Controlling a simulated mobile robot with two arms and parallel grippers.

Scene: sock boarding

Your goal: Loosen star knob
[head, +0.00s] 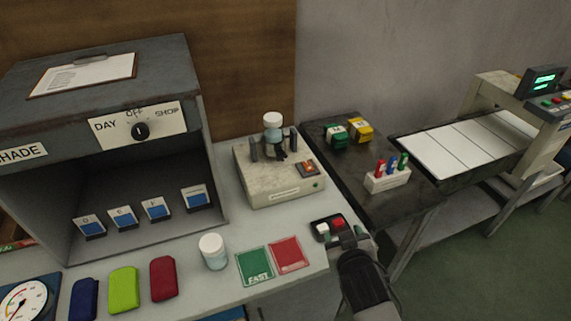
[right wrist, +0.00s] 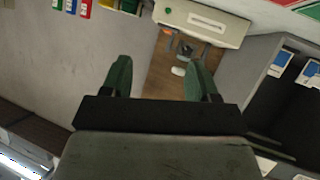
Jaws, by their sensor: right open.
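A beige device box (head: 272,186) stands on the grey bench. On its top, a white-capped bottle (head: 272,124) sits between two dark upright jaws. A small dark part (head: 281,155) in front of the bottle may be the star knob; its shape is too small to make out. The box (right wrist: 205,20) also shows at the top of the right wrist view, with dark parts (right wrist: 186,47) just past it. My right gripper (head: 343,238) is at the bench's right front corner, apart from the box. Its green fingers (right wrist: 162,72) are spread and empty.
A black tray (head: 327,229) with red and white pieces lies close by my right gripper. Green and red cards (head: 255,266) and a white-capped jar (head: 213,252) lie left of it. A dark side table (head: 345,185) holds a marker stand (head: 388,180).

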